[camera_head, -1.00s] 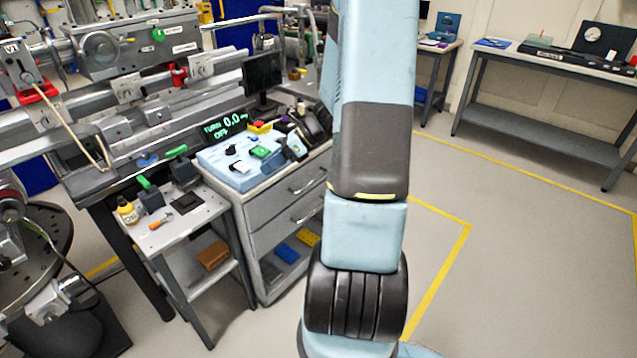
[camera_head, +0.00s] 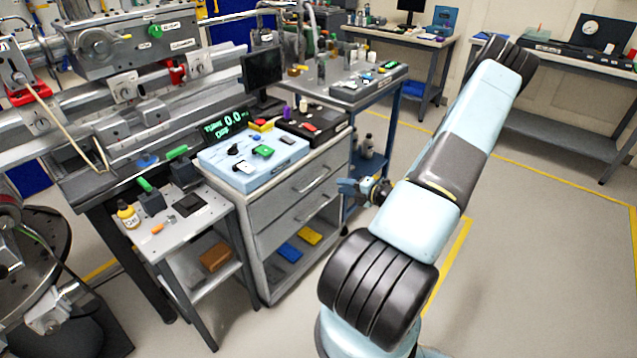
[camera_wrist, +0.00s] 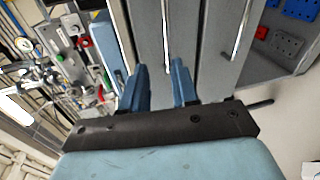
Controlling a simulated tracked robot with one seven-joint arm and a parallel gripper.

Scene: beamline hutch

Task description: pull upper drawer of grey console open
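The grey console (camera_head: 250,235) stands left of my arm in the head view. Its upper drawer (camera_head: 287,188) looks shut, with a bar handle (camera_head: 313,180) on its front. A lower drawer with a similar handle (camera_head: 312,208) is below and also looks shut. My gripper (camera_head: 349,188) is to the right of the drawer fronts, at about handle height in the picture. In the wrist view my gripper (camera_wrist: 160,68) is open and empty, its blue fingers either side of the upper handle (camera_wrist: 165,35) in the picture. Contact with the handle cannot be told.
A light-blue control panel (camera_head: 250,152) and a dark tray (camera_head: 310,125) lie on the console top. An open shelf with blue and yellow bins (camera_head: 289,252) is below the drawers. A small side table (camera_head: 175,235) stands left. Open floor (camera_head: 520,270) lies right.

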